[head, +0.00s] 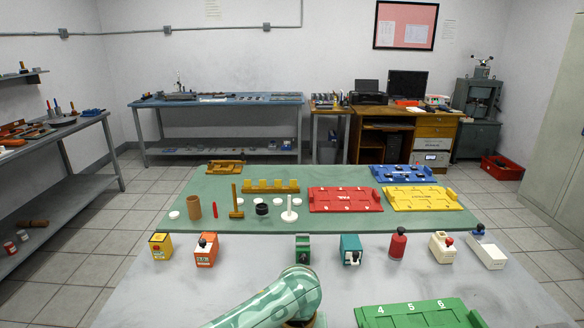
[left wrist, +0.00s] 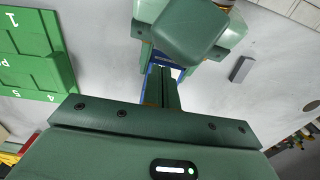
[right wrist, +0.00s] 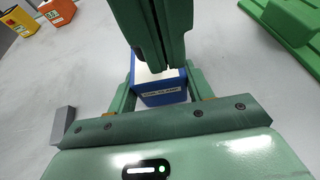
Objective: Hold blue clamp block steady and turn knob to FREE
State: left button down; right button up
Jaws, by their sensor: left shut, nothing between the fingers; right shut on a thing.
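The blue clamp block (right wrist: 161,94) shows in the right wrist view, with a white label on its near face that seems to end in "CLAMP". My right gripper (right wrist: 160,80) is shut on it, one finger on each side. My left gripper (left wrist: 162,74) is shut and empty, its fingertips at the block's top; they also show in the right wrist view. Parts of the block's blue body (left wrist: 146,52) show in the left wrist view. The knob and its markings are hidden by the left fingers. In the head view my arm covers the block and both grippers.
A green numbered tray (head: 415,314) lies on the near right of the table. A small grey block (right wrist: 63,124) lies near the clamp block. Several small boxes, such as an orange one (head: 206,252), stand in a row farther back. Grey table between is mostly clear.

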pick_arm(q)
notch_tip(320, 180, up, 6)
dwell(0.5)
jog(key=shift+s, duration=0.1)
notch_tip(320, 180, down, 6)
jog(key=a, duration=0.2)
jog(key=shift+w+a, duration=0.2)
dwell(0.3)
jog(key=shift+w+d, duration=0.1)
jog(key=shift+w, duration=0.05)
dwell(0.7)
